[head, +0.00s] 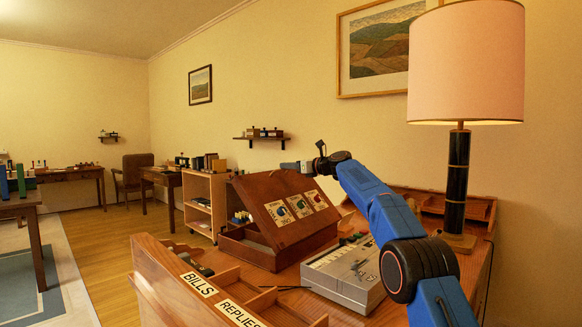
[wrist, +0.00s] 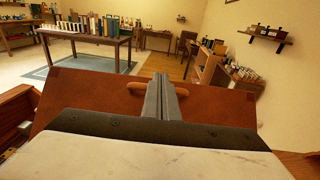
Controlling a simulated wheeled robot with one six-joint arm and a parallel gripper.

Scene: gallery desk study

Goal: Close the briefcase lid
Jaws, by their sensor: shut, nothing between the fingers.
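The briefcase is a reddish-brown wooden box (head: 243,247) on the desk. Its lid (head: 256,203) stands partly open at a slant, with several picture cards on the side facing the head camera. Small items show in the gap at the box's left. My gripper (head: 290,165) is shut and empty, above the lid's upper edge in the head view. In the wrist view my gripper (wrist: 165,85) points out over the brown lid (wrist: 85,95), with a tan handle (wrist: 137,90) partly hidden behind the fingers. Whether they touch the lid cannot be told.
A grey tape recorder (head: 345,275) sits right of the briefcase. A lamp (head: 458,190) stands at the desk's right. Wooden trays labelled BILLS and REPLIES (head: 195,283) line the front. A shelf unit (head: 205,205) stands behind, beyond the desk.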

